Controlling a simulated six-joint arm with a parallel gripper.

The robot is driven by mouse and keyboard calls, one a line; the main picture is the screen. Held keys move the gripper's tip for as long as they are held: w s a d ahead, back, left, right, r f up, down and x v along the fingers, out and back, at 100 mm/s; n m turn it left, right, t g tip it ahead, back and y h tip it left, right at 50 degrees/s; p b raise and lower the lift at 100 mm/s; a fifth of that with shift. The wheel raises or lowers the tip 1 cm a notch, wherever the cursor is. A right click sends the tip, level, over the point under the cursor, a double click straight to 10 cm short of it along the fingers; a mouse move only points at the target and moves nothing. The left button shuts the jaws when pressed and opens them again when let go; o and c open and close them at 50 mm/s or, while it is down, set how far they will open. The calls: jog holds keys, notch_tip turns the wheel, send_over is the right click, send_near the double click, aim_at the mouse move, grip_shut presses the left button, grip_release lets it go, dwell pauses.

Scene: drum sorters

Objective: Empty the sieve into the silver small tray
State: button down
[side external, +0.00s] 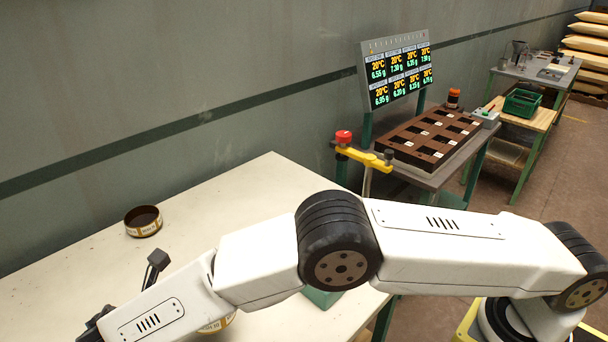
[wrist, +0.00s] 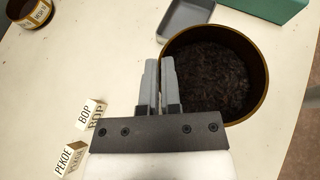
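The sieve (wrist: 225,80) is a round dark-brown pan with a gold rim and a layer of dark tea leaves, right of centre in the wrist view. My gripper (wrist: 160,62) is at its left edge. The fingers are nearly together, one outside the wall and one inside, and look closed on the rim. The silver small tray (wrist: 181,17) is grey and rectangular, just beyond the sieve, which overlaps its near part in the view. It looks empty. In the side view my arm hides most of this area, and the fingers are out of sight.
Another round pan (side external: 143,221) with a pale label stands at the back left of the white table (side external: 255,185). A green box (wrist: 264,14) stands beside the tray. Label cards BOP (wrist: 91,112) and PEKOE (wrist: 70,155) stand left of my gripper.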

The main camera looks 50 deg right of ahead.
jog(key=shift+w+d+f+y, duration=0.15)
jog(key=shift+d+f+y, duration=0.1)
jog(key=shift+f, duration=0.35)
jog(key=shift+w+d+f+y, duration=0.1)
jog(key=shift+d+f+y, duration=0.15)
jog(key=shift+f, duration=0.35)
jog(key=shift+w+d+f+g+y, duration=0.15)
jog(key=shift+w+d+g+y, duration=1.15)
jog(key=shift+d+g+y, duration=1.6)
jog(key=shift+w+d+f+g+y, duration=0.2)
jog(key=shift+w+d+g+y, duration=1.3)
jog(key=shift+y, duration=2.65)
jog(key=shift+w+d+f+g+y, duration=0.15)
jog(key=shift+w+d+g+y, duration=1.2)
jog(key=shift+d+y, duration=1.75)
